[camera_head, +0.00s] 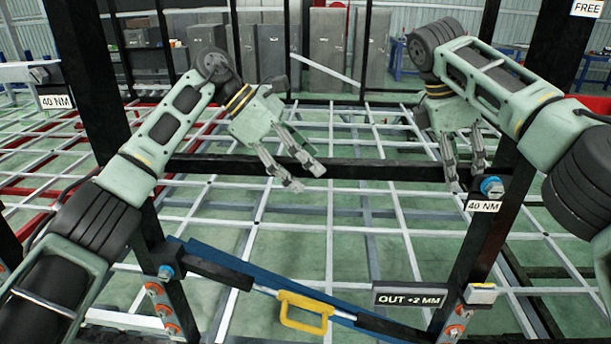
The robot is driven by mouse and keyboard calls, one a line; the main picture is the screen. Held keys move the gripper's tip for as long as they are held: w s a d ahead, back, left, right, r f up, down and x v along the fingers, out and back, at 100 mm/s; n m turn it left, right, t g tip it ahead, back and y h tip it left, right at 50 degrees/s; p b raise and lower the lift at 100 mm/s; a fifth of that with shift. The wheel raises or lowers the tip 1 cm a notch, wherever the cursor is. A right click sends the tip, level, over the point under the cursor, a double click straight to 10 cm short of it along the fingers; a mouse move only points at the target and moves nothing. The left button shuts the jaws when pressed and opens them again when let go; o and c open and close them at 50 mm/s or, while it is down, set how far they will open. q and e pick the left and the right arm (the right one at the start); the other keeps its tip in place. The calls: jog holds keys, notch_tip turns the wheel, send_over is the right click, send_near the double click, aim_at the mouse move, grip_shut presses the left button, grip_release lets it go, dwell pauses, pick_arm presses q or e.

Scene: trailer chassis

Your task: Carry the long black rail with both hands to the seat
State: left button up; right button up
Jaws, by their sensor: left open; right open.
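A long black rail (385,171) runs level across the middle of the frame, between the left black post (90,75) and the right black post (485,255). My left gripper (306,178) is open, its fingers pointing down and right in front of the rail's middle. My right gripper (466,181) is open, its fingers pointing down at the rail's right end, beside a blue bolt head (491,187). Neither gripper visibly holds anything. I cannot tell whether the fingers touch the rail, nor which part is the seat.
A sign (409,297) reads "OUT +2 MM"; labels on both sides read "40 NM". A white grid frame (250,215) spreads behind. Grey cabinets (330,45) stand farther back.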

jog(key=shift+d, duration=0.1)
pick_arm(q)
jog(key=v, duration=1.2)
pick_arm(e)
jog(key=shift+o, duration=0.4)
pick_arm(q)
jog(key=shift+d, duration=0.1)
pick_arm(e)
jog(key=o, duration=0.7)
jog(key=shift+d, duration=0.1)
jog(key=shift+o, duration=0.4)
jog(key=shift+s, duration=0.1)
jog(key=shift+r, duration=0.1)
